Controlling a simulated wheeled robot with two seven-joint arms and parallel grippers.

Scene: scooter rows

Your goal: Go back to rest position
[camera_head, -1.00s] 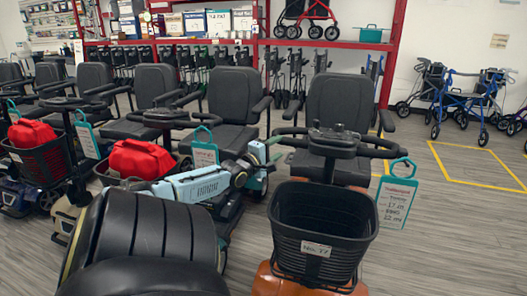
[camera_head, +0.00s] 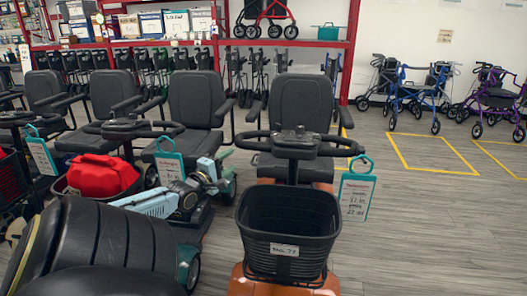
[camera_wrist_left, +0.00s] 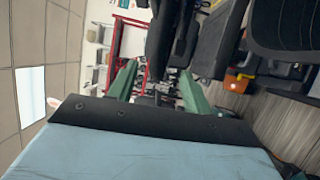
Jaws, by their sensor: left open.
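My left gripper (camera_head: 226,163) is open and empty. In the head view its light blue and dark arm reaches in from the lower left, and the green fingers sit left of the orange scooter's handlebar. In the left wrist view the two green fingers (camera_wrist_left: 157,90) are spread apart with nothing between them. My right gripper is not in view. The orange scooter (camera_head: 252,284) stands in front, with an empty black basket (camera_head: 290,215) labelled No. 77 and a teal price tag (camera_head: 355,195) on its handlebar.
More scooters with black seats (camera_head: 197,100) stand close together at the left, one with a red bag (camera_head: 100,176) in its basket. A red shelf (camera_head: 353,50) holds boxes behind. Rollators (camera_head: 412,95) stand at the back right. The grey floor (camera_head: 450,230) is clear at the right.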

